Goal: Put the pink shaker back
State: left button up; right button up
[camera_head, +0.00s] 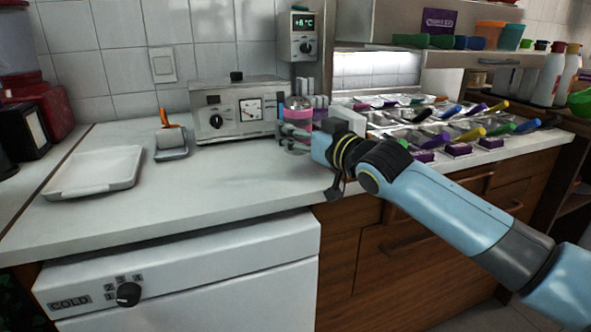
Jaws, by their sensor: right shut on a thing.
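The pink shaker (298,103) shows near the middle of the camera_head view, in front of the wall end of the counter and right of the metal appliance. My right gripper (293,134) reaches in from the right and is shut on the shaker. The gripper and wrist hide part of the shaker's lower body. I cannot tell whether its base touches the counter. My left gripper is not in view.
A metal appliance (205,135) stands by the wall. Topping pans with coloured handles (470,133) fill the right. The front middle counter (210,190) is clear.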

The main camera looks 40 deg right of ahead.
aim_at(298, 155)
notch_tip(298, 155, down, 6)
jog(key=shift+r+b, duration=0.15)
jog(key=shift+b, duration=0.8)
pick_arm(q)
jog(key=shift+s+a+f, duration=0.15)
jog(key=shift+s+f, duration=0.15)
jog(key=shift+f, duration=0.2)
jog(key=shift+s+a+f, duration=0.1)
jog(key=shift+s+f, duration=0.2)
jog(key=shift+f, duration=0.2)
pick_arm(e)
jog(key=shift+r, duration=0.15)
jog(key=o, duration=0.8)
jog(key=shift+f, duration=0.25)
jog(key=shift+c, duration=0.2)
jog(key=o, duration=0.5)
jog(key=shift+c, duration=0.2)
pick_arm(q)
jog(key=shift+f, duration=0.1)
